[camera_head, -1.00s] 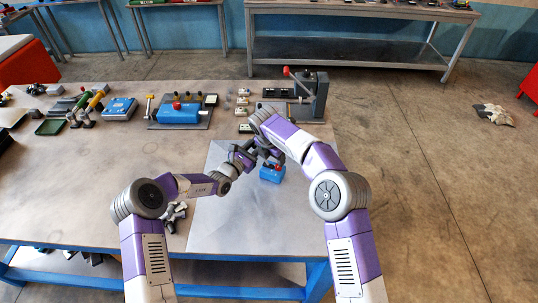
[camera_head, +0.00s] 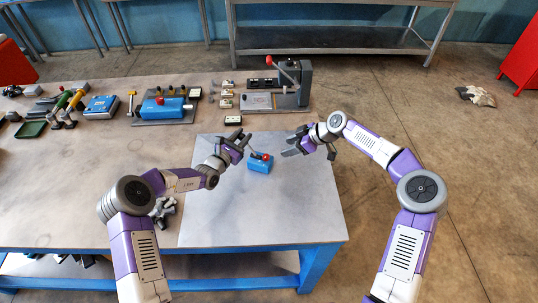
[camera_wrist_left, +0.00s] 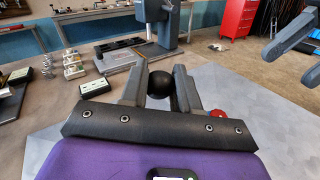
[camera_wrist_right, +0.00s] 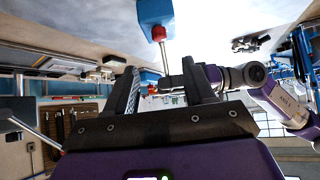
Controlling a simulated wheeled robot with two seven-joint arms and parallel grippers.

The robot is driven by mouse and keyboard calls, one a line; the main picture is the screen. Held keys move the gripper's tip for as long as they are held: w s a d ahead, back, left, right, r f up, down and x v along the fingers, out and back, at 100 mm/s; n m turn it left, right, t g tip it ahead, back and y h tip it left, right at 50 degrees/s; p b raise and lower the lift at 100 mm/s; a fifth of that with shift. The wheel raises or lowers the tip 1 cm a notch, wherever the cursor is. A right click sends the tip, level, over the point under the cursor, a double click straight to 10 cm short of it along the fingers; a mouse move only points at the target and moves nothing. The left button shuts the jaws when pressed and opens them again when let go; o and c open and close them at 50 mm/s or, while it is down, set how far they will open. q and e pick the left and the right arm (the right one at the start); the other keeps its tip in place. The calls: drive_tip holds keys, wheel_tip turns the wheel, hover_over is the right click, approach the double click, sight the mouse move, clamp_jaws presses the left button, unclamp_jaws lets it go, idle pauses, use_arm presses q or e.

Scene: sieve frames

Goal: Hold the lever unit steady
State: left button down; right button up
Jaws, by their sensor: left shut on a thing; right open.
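The lever unit is a small blue box (camera_head: 260,167) with a red knob (camera_head: 267,156) on top, standing on the grey mat. My left gripper (camera_head: 240,142) is just behind and left of it. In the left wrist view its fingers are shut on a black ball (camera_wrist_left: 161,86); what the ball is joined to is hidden. The unit's red knob (camera_wrist_left: 218,115) shows right of those fingers. My right gripper (camera_head: 294,146) is open and empty, right of the unit and apart from it. The right wrist view, upside down, shows the blue box (camera_wrist_right: 155,15) and its lever.
The grey mat (camera_head: 215,225) is mostly clear. Behind it stand a blue device on a plate (camera_head: 160,108) and a grey press with a red-knobbed handle (camera_head: 290,80). Several small parts lie beside the press. A grey claw-like object (camera_head: 162,210) lies by my left forearm.

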sight(266, 156)
drive_tip(key=x, duration=1.1)
drive_tip(key=shift+a+f, duration=0.15)
drive_tip(key=shift+f, duration=0.05)
clamp_jaws()
